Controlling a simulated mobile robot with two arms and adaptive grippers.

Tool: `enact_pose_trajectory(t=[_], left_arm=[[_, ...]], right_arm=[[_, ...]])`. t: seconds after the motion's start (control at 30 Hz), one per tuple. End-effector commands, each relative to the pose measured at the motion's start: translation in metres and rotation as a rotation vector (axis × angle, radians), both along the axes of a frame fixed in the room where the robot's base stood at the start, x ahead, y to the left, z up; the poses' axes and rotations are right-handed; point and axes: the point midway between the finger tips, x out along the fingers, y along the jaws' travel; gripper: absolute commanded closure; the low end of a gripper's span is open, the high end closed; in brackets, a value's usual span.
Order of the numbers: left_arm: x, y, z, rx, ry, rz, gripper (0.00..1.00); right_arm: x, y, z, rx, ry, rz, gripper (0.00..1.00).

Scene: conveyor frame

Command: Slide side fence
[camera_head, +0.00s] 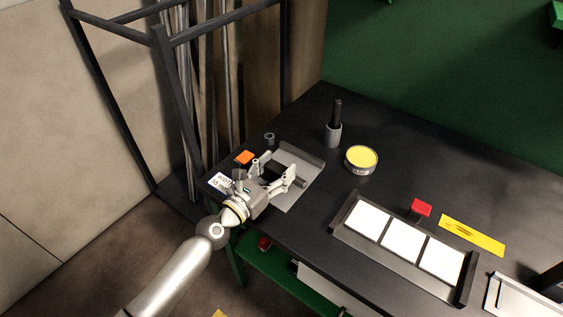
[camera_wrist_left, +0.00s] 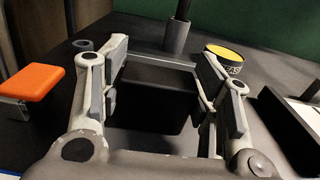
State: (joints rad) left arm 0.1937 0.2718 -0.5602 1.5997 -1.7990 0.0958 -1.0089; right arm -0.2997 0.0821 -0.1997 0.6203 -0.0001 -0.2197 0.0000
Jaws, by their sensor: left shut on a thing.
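My left gripper (camera_head: 275,178) reaches over the near left corner of the black table. Its fingers are shut on a dark block (camera_wrist_left: 160,88), which looks like the side fence. The block sits between the two fingers in the left wrist view, and its lower part is in shadow. In the head view the gripper mostly hides it. A grey plate (camera_head: 301,191) with a raised far edge (camera_head: 299,154) lies under and beyond the fingers. My right gripper is not in view.
An orange block (camera_head: 244,158) and a small grey ring (camera_head: 269,138) lie left of the gripper. A grey holder (camera_head: 333,134) and a yellow-topped tin (camera_head: 361,159) stand beyond. A tray (camera_head: 345,206) with white squares, a red block (camera_head: 420,208) and a yellow strip (camera_head: 471,236) lie right.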

Motion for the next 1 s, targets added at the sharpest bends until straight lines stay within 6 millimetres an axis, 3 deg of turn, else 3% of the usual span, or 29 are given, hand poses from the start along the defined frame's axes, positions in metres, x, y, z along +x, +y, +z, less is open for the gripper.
enact_pose_trajectory(t=[0.2, 0.23, 0.4, 0.77, 1.0], left_arm=[[0.0, 0.0, 0.0, -0.001, 0.0, 0.0, 0.86], [0.0, 0.0, 0.0, -0.001, 0.0, 0.0, 0.42], [0.0, 0.0, 0.0, -0.001, 0.0, 0.0, 0.21], [-0.001, 0.001, 0.0, 0.0, 0.0, 0.0, 0.21], [-0.026, 0.02, -0.002, 0.003, 0.002, 0.0, 0.21]], right_arm=[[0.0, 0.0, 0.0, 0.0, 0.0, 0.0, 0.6], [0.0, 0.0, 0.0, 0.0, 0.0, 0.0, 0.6], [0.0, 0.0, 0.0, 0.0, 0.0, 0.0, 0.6], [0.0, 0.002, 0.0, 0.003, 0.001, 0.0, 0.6], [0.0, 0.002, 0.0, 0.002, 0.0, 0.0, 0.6]])
